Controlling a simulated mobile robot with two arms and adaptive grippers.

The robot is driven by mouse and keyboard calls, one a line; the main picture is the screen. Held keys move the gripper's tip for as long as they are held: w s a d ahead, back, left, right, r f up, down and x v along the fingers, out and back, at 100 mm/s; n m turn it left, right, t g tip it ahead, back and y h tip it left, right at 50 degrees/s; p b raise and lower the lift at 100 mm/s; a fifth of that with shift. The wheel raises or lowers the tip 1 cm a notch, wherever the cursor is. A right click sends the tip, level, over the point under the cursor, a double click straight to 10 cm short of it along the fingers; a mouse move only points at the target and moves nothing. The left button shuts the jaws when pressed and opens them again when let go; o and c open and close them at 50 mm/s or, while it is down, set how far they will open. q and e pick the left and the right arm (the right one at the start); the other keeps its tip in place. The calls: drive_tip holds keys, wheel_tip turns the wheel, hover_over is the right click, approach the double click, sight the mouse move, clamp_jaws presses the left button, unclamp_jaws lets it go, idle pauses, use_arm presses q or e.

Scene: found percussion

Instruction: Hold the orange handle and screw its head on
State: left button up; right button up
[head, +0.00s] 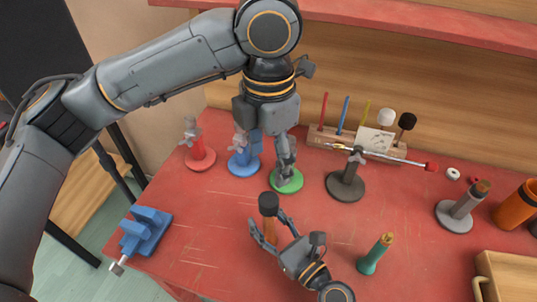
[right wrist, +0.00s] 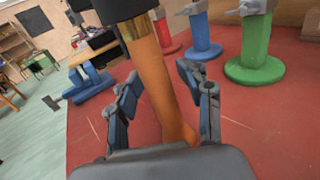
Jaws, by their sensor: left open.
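The orange handle (head: 270,231) is near the front middle of the table, roughly upright. A black head (head: 268,204) sits at its top end. In the right wrist view the handle (right wrist: 158,85) runs up to a brass band and the black head (right wrist: 115,9). How tightly they are joined I cannot tell. My right gripper (head: 269,226) is open, with its fingers (right wrist: 163,98) on either side of the handle and gaps showing. My left gripper (head: 286,172) is open and points down over the green stand (head: 287,184), away from the handle, hiding much of that stand.
Red (head: 201,160), blue (head: 243,165) and dark grey (head: 346,185) stands are behind. A wooden rack (head: 330,139) holds sticks and mallets. A blue vise (head: 146,231) is at the left edge. A teal handle (head: 373,257), grey stand (head: 456,215), orange cylinder (head: 514,208) and wooden tray (head: 510,262) are right.

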drive_tip(key=shift+s, duration=0.1)
drive_tip(key=v, duration=1.2)
drive_tip(key=shift+d, duration=0.1)
idle(0.3)
